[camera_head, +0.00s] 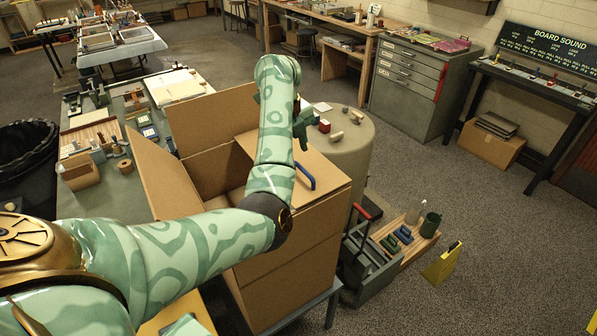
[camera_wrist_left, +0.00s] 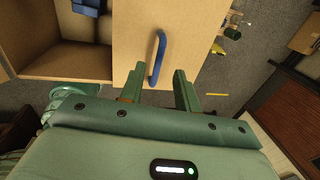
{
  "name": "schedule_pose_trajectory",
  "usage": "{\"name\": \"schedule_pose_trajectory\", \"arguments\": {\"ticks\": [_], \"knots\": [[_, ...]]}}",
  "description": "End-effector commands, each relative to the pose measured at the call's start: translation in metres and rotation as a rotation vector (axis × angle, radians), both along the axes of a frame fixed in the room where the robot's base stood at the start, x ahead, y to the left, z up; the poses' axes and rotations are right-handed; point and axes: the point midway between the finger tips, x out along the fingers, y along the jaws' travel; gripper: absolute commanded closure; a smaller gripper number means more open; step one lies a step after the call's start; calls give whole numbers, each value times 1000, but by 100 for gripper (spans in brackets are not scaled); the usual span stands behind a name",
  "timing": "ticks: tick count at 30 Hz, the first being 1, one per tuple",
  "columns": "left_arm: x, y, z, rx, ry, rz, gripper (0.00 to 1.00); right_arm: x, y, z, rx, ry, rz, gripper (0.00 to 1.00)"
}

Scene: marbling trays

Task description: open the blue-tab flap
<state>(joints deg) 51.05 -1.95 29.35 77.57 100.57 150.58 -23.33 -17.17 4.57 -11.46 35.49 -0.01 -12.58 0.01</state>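A large open cardboard box (camera_head: 283,274) stands on a low table. Its blue-tab flap (camera_head: 322,174) lies roughly level over the right part of the opening, with the blue tab (camera_head: 306,177) as a raised loop. My left arm reaches across the box, and its dark green gripper (camera_head: 304,124) is partly hidden behind the forearm. In the left wrist view the gripper (camera_wrist_left: 158,74) is open and empty. The blue tab (camera_wrist_left: 157,58) lies between the lines of its two fingers near the tips; I cannot tell whether they touch. My right gripper is out of view.
Two other box flaps stand open, one at the left (camera_head: 158,178) and one at the back (camera_head: 212,118). A round pedestal (camera_head: 346,158) is behind the box. Open floor lies farther right.

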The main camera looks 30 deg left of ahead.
Motion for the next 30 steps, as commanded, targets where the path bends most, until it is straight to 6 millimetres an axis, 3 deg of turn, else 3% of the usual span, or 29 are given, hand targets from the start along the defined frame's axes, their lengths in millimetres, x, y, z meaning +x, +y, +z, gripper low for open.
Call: {"name": "schedule_pose_trajectory", "arguments": {"ticks": [1, 6, 18, 19, 22, 30], "knots": [[2, -1, -16, 0, 2, -1, 68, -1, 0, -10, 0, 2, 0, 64], [6, -3, -38, 1, 2, 0, 68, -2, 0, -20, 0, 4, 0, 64], [8, -4, -45, 1, 0, 1, 68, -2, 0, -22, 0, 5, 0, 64], [8, -3, -45, 1, 0, 1, 70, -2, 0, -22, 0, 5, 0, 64], [8, -3, -45, 1, 0, 1, 98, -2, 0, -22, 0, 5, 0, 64], [8, -3, -43, 3, 5, 1, 100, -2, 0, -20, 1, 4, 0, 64]]}}
